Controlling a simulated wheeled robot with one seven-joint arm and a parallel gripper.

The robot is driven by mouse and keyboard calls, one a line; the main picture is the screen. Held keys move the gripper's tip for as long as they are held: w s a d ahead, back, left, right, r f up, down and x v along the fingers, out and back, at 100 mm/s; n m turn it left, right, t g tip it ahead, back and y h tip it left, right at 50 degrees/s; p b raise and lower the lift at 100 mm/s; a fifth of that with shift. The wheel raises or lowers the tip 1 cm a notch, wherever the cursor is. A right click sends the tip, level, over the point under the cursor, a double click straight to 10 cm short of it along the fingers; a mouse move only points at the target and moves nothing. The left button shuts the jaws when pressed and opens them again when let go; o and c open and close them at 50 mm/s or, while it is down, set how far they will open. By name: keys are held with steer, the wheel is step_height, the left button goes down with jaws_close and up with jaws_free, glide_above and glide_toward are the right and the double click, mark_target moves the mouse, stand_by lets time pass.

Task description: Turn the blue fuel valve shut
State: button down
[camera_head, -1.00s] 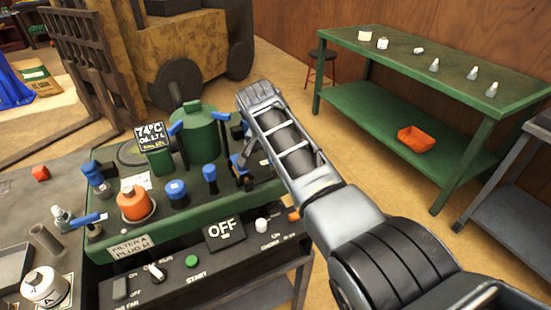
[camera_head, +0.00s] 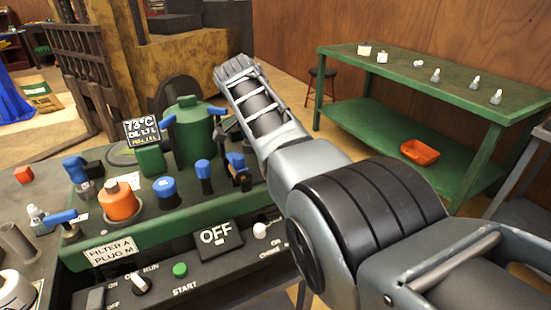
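Several blue-handled fittings stand on the green machine (camera_head: 110,248). One has a flat blue lever (camera_head: 62,217) at the front left; another blue handle (camera_head: 75,168) is behind it. A round blue cap (camera_head: 165,187), a blue knob (camera_head: 203,168) and a blue lever on a dark fitting (camera_head: 237,160) stand to the right. Two blue levers flank the green tank (camera_head: 187,138). I cannot tell which is the fuel valve. My arm crosses from the lower right, its far end above and right of the tank. My gripper's fingers cannot be made out.
An orange cap (camera_head: 120,202) stands among the fittings. The front panel has a dark OFF display (camera_head: 216,237) and a green START button (camera_head: 180,270). A green bench (camera_head: 400,170) with an orange tray (camera_head: 420,152) stands at right; floor lies between.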

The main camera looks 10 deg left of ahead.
stand_by(0.4)
steer(key=c, duration=1.1)
jaws_free()
steer(key=shift+c, duration=0.2)
steer(key=v, duration=0.7)
steer(key=shift+a+r, duration=0.25)
steer(key=shift+r, duration=0.1)
steer(key=shift+s, duration=0.15)
